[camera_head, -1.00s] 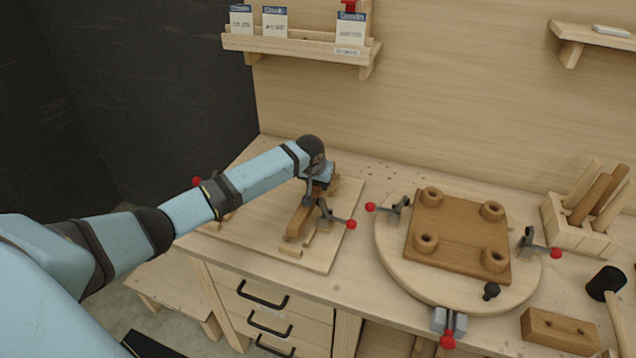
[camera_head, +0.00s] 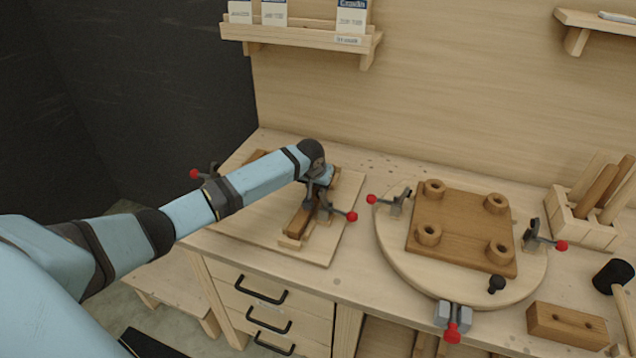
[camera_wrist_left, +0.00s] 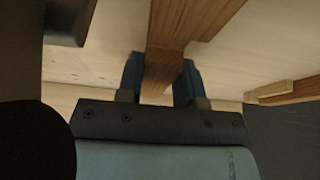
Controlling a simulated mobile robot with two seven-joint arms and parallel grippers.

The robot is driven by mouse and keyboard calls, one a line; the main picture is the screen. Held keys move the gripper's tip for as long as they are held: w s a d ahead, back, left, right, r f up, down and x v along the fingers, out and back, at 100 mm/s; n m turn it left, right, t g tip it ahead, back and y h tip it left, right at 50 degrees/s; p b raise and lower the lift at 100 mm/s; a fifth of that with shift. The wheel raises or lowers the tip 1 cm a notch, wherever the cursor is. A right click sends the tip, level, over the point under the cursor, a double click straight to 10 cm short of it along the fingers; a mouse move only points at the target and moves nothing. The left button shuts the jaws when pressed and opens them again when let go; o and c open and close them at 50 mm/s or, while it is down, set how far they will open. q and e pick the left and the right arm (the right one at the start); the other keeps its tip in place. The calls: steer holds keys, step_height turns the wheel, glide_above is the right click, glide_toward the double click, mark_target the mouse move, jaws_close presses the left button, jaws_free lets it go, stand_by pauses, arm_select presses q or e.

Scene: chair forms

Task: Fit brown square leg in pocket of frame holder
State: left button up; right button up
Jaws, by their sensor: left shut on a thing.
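The brown square leg (camera_head: 296,222) lies along the frame holder, a pale board (camera_head: 325,247) with low wooden blocks at the left of the bench. My left gripper (camera_head: 317,186) is shut on the leg from above. In the left wrist view the leg (camera_wrist_left: 180,30) runs between the two blue fingers of my left gripper (camera_wrist_left: 160,82). The leg's near end is by a small pale block at the board's front. My arm and a toggle clamp partly hide the pocket, so I cannot tell how fully the leg is seated. My right gripper is not in view.
Toggle clamps with red knobs (camera_head: 351,216) stand on the board. To the right, a round turntable (camera_head: 390,255) bears a brown square seat (camera_head: 462,228) with several rings. A rack of dowels (camera_head: 580,222), a brown block (camera_head: 566,327) and a mallet (camera_head: 612,277) are at the far right.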

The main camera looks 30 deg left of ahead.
arm_select(q)
steer(key=shift+f, duration=0.3)
stand_by(0.5)
steer(key=o, duration=1.1)
